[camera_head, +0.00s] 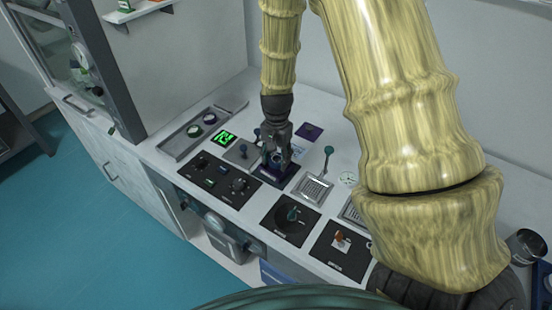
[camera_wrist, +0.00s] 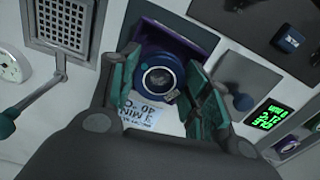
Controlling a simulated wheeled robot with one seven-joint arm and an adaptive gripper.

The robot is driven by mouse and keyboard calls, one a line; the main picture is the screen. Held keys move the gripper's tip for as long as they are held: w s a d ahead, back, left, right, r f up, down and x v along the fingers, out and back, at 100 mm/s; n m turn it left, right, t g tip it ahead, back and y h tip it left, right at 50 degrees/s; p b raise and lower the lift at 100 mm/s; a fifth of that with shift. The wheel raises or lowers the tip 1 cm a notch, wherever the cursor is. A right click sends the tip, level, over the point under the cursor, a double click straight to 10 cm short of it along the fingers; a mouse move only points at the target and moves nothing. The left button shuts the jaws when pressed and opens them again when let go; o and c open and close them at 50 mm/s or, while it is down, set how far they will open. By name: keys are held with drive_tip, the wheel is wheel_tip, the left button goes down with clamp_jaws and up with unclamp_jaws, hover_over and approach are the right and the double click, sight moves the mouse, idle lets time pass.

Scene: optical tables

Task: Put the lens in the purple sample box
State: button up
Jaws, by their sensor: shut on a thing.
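The lens, a round dark glass in a blue ring (camera_wrist: 160,76), is between the two fingers of my gripper (camera_wrist: 164,86) in the wrist view. My gripper is shut on it. The purple sample box (camera_wrist: 189,36) shows behind and above the lens in the wrist view, partly covered by the lens and fingers. In the head view my gripper (camera_head: 276,157) points down over the dark purple-edged box (camera_head: 269,178), and the lens is mostly hidden by the fingers. I cannot tell whether the lens touches the box floor.
A white printed label (camera_wrist: 138,112) lies beside the box. A grilled plate (camera_head: 313,190) and an upright lever (camera_head: 327,157) stand to the right. A green display (camera_head: 223,137) and a tray (camera_head: 201,131) are at left. A flat purple square (camera_head: 308,131) lies behind.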

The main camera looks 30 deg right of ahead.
sight(276, 160)
drive_tip(key=shift+f, duration=0.45)
drive_tip(key=shift+s+a+f, duration=0.15)
drive_tip(key=shift+s+f, duration=0.25)
drive_tip(key=shift+f, duration=0.15)
drive_tip(key=shift+s+f, duration=0.15)
drive_tip(key=shift+c, duration=1.3)
drive_tip(key=shift+s+a+f, duration=0.15)
drive_tip(key=shift+s+f, duration=0.05)
drive_tip(key=shift+f, duration=0.05)
drive_tip(key=shift+c, duration=0.5)
drive_tip(key=o, duration=1.5)
drive_tip(key=shift+w+f, duration=0.1)
drive_tip(key=shift+f, duration=0.05)
drive_tip(key=shift+w+f, duration=0.3)
drive_tip(key=shift+w, duration=0.25)
drive_tip(key=shift+s+d+r, duration=0.2)
drive_tip(key=shift+r, duration=0.25)
drive_tip(key=shift+w, duration=0.1)
